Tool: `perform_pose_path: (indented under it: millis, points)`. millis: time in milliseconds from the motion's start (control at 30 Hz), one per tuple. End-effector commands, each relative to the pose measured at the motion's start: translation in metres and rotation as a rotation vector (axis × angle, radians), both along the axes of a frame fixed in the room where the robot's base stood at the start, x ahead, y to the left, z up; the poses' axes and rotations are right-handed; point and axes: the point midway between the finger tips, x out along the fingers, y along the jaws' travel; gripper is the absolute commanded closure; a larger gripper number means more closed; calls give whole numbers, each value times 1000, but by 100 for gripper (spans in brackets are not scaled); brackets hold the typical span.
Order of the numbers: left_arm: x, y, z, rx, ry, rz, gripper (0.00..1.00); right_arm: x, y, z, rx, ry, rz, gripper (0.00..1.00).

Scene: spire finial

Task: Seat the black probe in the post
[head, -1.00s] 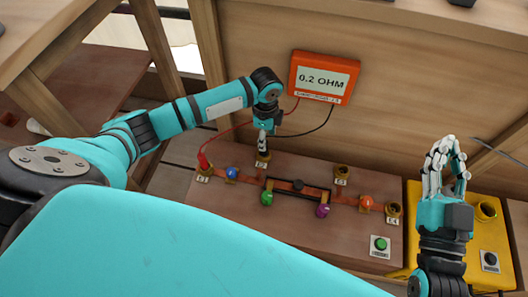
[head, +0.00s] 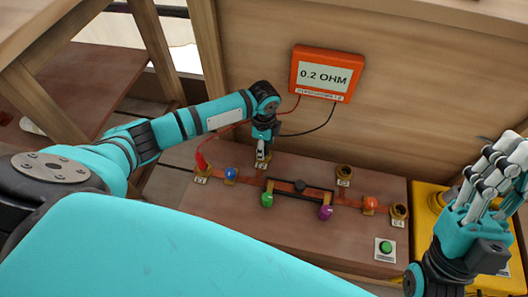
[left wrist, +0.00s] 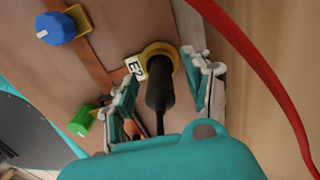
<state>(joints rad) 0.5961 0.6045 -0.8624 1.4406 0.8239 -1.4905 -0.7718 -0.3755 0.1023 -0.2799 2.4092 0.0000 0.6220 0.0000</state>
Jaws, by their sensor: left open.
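The black probe (left wrist: 158,92) stands at the brass post E2 (left wrist: 163,51) in the left wrist view, its lower end within the post's ring. How deep it sits cannot be told. My left gripper (left wrist: 166,80) is open, with one finger on each side of the probe and gaps visible beside it. In the head view my left gripper (head: 262,150) is directly over post E2 (head: 261,165) and mostly hides the probe. My right gripper (head: 506,155) is at the right edge, over the yellow case, away from the posts; its finger opening is unclear.
The orange meter (head: 327,73) reads 0.2 OHM. A red probe (head: 201,162) stands at post E1 on the left; its red cable (left wrist: 262,70) passes close to my left gripper. Blue (head: 231,174), green (head: 267,200), purple and orange knobs, other posts and a green button (head: 386,247) occupy the board.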

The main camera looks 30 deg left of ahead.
Motion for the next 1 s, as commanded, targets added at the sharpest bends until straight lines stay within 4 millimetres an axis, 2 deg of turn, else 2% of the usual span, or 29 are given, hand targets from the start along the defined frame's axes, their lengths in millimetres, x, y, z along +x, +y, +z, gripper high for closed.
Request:
perform_pose_path:
  millis: [300, 700, 1000]
  points:
    - [0, 0, -2, 0, 0, 0, 50, -4, -1, 2, 8, -24, 1, 100]
    - [0, 0, -2, -1, 0, 0, 100, -4, -1, 2, 7, -24, 1, 100]
    - [0, 0, -1, -1, 0, 0, 100, -4, -1, 2, 7, -23, 1, 100]
